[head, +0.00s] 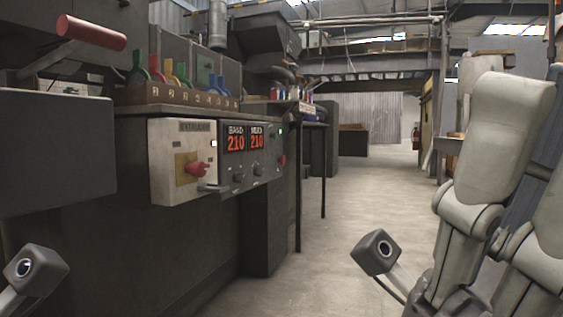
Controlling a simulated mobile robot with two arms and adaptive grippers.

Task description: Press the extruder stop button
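The extruder control box (160,186) is a cream panel on the front of the dark machine, left of centre in the head view. A small label at its top seems to read "EXTRUDER". A red mushroom-shaped button (197,169) sticks out from a yellow plate (181,165) on this box. Nothing touches the button. My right arm's pale links fill the right side, well away from the box. Small grey camera-like blocks show at the lower left and lower centre, seemingly on my arms. The fingers of both grippers are out of view.
A dark panel with two red "210" displays (236,143) and knobs adjoins the box. A red-handled lever (90,32) and a dark cabinet (55,150) stand at left. The concrete floor (345,225) is clear.

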